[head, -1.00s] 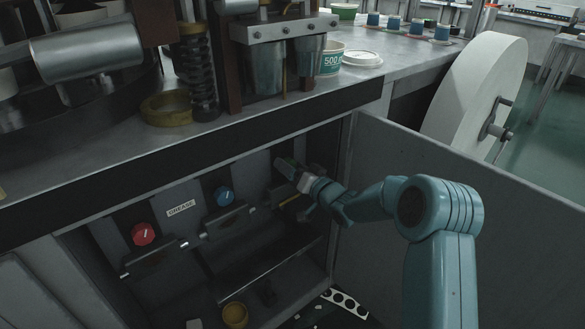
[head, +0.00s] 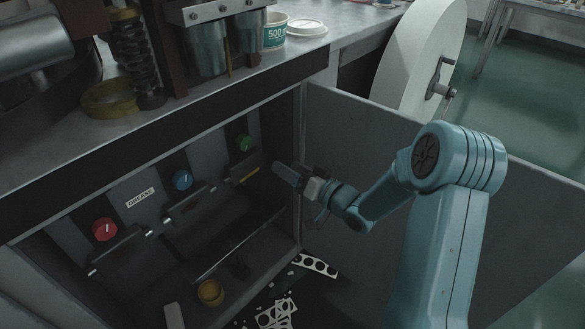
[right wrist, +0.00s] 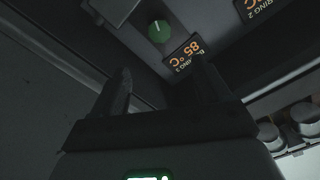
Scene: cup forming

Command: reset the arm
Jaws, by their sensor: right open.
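My right gripper (head: 290,176) is open and empty in the head view, at the right side of the open cabinet under the bench. In the right wrist view its two dark fingers (right wrist: 160,92) stand apart with nothing between them. The green knob (head: 243,143) is to the left of and above the gripper, apart from it. My left gripper is not in view.
A blue knob (head: 182,180) and a red knob (head: 105,229) sit farther left on the panel. The cabinet door (head: 520,220) stands open behind my right arm. A large paper roll (head: 418,60) stands at the right.

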